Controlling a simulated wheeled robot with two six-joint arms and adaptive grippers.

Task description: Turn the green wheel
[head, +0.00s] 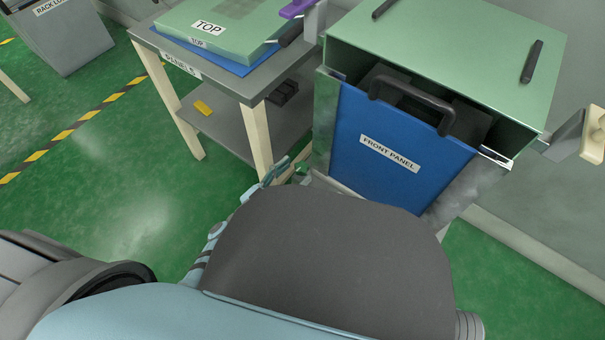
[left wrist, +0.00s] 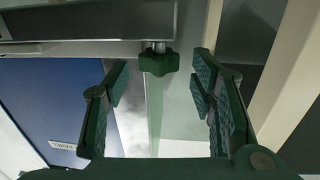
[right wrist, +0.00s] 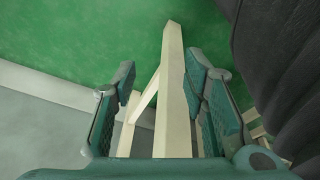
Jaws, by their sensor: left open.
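The green wheel (left wrist: 158,63) is a small lobed knob on a short metal stem, below a grey metal edge in the left wrist view. My left gripper (left wrist: 160,84) is open, with one finger on each side of the wheel in the picture; the wheel sits near the fingertips and no contact shows. In the head view the left gripper (head: 286,170) is small, beside the lower left of the green cabinet, and my arm hides much around it. My right gripper (right wrist: 162,82) is open and appears empty, seen only in the right wrist view.
The cabinet (head: 480,40) has a blue front panel (head: 400,140) with a black handle. To its left stands a table (head: 225,85) with a green TOP panel (head: 235,35). Cream beams (right wrist: 174,90) show between the right fingers, apparently beyond them. Green floor is free at left.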

